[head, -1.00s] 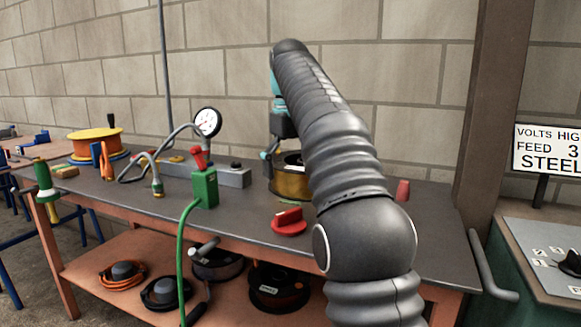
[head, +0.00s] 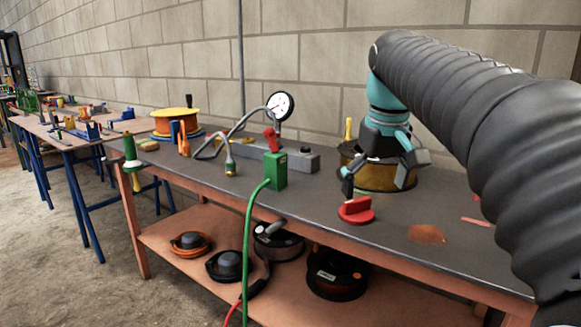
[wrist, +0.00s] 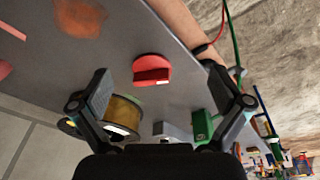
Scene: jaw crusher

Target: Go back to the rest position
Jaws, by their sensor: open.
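My gripper (head: 378,180) is open and empty above the grey workbench (head: 330,205), in front of a brass-coloured drum (head: 372,173). In the head view its fingers overlap the drum, and one finger hangs close above a red knob-like part (head: 356,210); I cannot tell the exact gap. My arm comes in from the right side of the head view. In the wrist view both fingers are spread wide, with the red part (wrist: 152,70) seen beyond them, and the drum (wrist: 122,115) shows beside the left finger.
A green box with a red lever (head: 275,168), a pressure gauge (head: 281,105) with hose and a yellow spool (head: 173,121) stand to the left on the bench. Cable reels (head: 336,274) lie on the lower shelf. A block wall (head: 330,60) stands close behind.

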